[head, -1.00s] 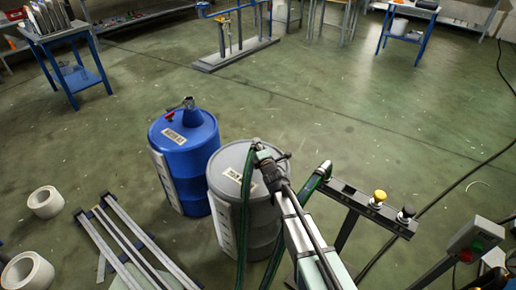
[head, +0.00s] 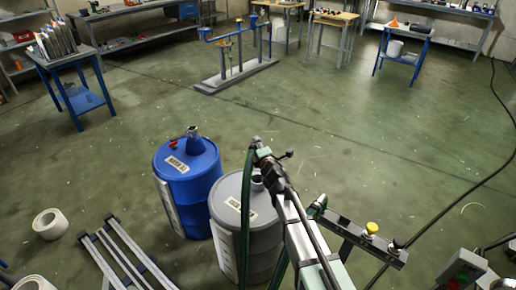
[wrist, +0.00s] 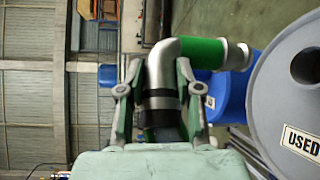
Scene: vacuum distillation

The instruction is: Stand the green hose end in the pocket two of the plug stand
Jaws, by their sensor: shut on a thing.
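The green hose end, a bent metal elbow (wrist: 163,75) with a green sleeve (wrist: 203,52), is clamped between the fingers of my gripper (wrist: 155,105). In the head view my gripper (head: 266,163) holds it above and behind the grey drum (head: 232,205) in the picture. The green hose (head: 247,200) hangs from it in front of the drum. The plug stand (head: 350,232) is a dark bar at the right, bearing a yellow-topped plug (head: 372,228) and a black-topped plug (head: 398,242).
A blue drum (head: 187,185) stands left of the grey one. A metal frame (head: 115,250) and a white roll (head: 50,224) lie at left. A control box (head: 462,268) is at lower right. A dark cable runs across the right floor.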

